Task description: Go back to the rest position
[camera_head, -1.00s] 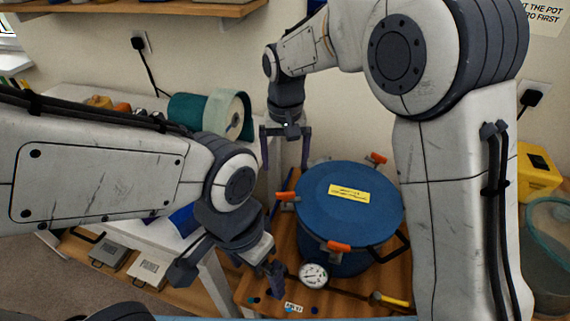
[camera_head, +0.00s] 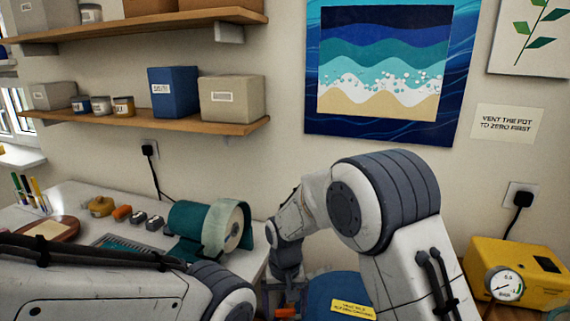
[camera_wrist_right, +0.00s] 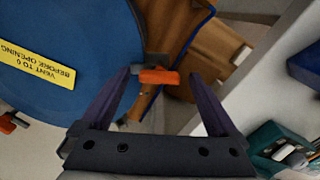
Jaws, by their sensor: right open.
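My right gripper (camera_head: 280,300) is low in the head view, beside the left rim of the blue pot lid (camera_head: 335,287). In the right wrist view the right gripper (camera_wrist_right: 160,77) is open, its two dark purple fingers apart with nothing gripped. An orange clamp (camera_wrist_right: 159,76) on the lid's edge shows between the fingertips; whether they touch it I cannot tell. A yellow label (camera_wrist_right: 36,64) lies on the lid. My left forearm enters at lower left; its gripper is below the picture.
A white bench (camera_head: 75,196) at left holds a teal roll-holder (camera_head: 190,222) and small items. A yellow unit (camera_head: 520,262) with a gauge (camera_head: 504,284) stands at right. Shelves (camera_head: 190,124) with boxes and a wave picture (camera_head: 380,70) are on the wall.

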